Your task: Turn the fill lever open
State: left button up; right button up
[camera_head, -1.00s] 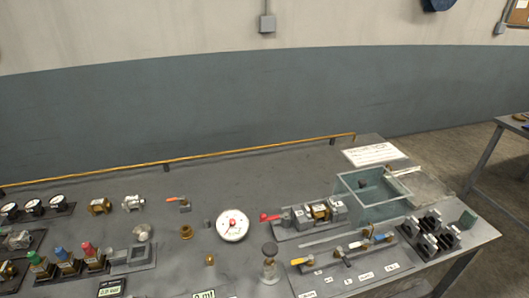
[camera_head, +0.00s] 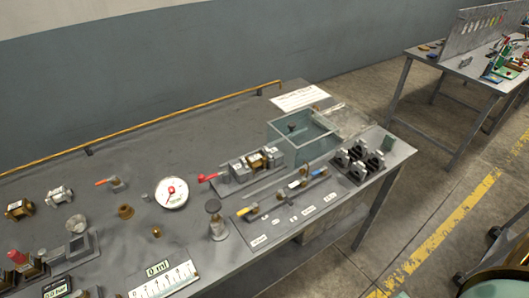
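A grey panel (camera_head: 262,233) lies near the right front of the bench. It carries a row of small valves with coloured levers: an orange lever (camera_head: 243,211) at its left end, and a blue lever (camera_head: 318,172) at its right end. White labels sit in front of them, too small to read, so I cannot tell which lever is the fill lever. A separate valve with a red lever (camera_head: 208,177) sits behind the panel, joined to a metal clamp-like block (camera_head: 255,164). Neither of my grippers is in view.
A clear open tank (camera_head: 290,140) stands behind the panel. A round dial gauge (camera_head: 171,192), a glass jar with a dark knob (camera_head: 215,222) and dark blocks (camera_head: 358,160) stand nearby. A second table (camera_head: 440,62) is at the back right, with open floor between.

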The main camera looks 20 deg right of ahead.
aim_at(325, 168)
jog(key=z, duration=1)
